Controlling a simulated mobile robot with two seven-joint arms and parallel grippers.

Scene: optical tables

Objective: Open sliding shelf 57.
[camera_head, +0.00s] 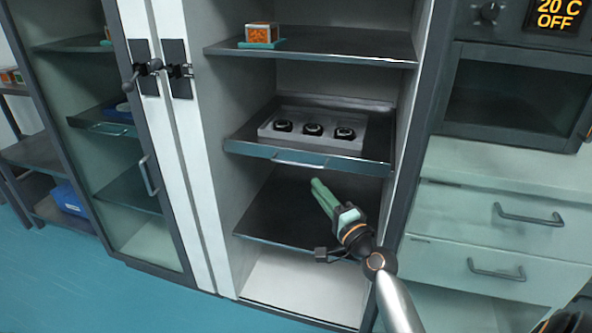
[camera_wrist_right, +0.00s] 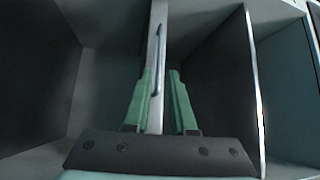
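The open cabinet holds a sliding shelf (camera_head: 250,150) with a bar handle (camera_head: 300,161) on its front edge. I cannot read a number 57 on any shelf. The shelf is pulled forward a little at most; I cannot tell exactly. My right gripper (camera_head: 319,186) has green fingers and is below and in front of this handle, apart from it. In the right wrist view, a shelf edge (camera_wrist_right: 156,40) with a handle (camera_wrist_right: 159,62) runs upright between the parted fingers (camera_wrist_right: 161,78), beyond their tips. Nothing is held.
A grey tray (camera_head: 268,133) with three black round items rests on the sliding shelf. An upper shelf (camera_head: 340,49) carries an orange box (camera_head: 261,32). A lower shelf (camera_head: 270,215) lies beneath. Drawers (camera_head: 500,200) stand right; a glass door (camera_head: 130,190) stands left.

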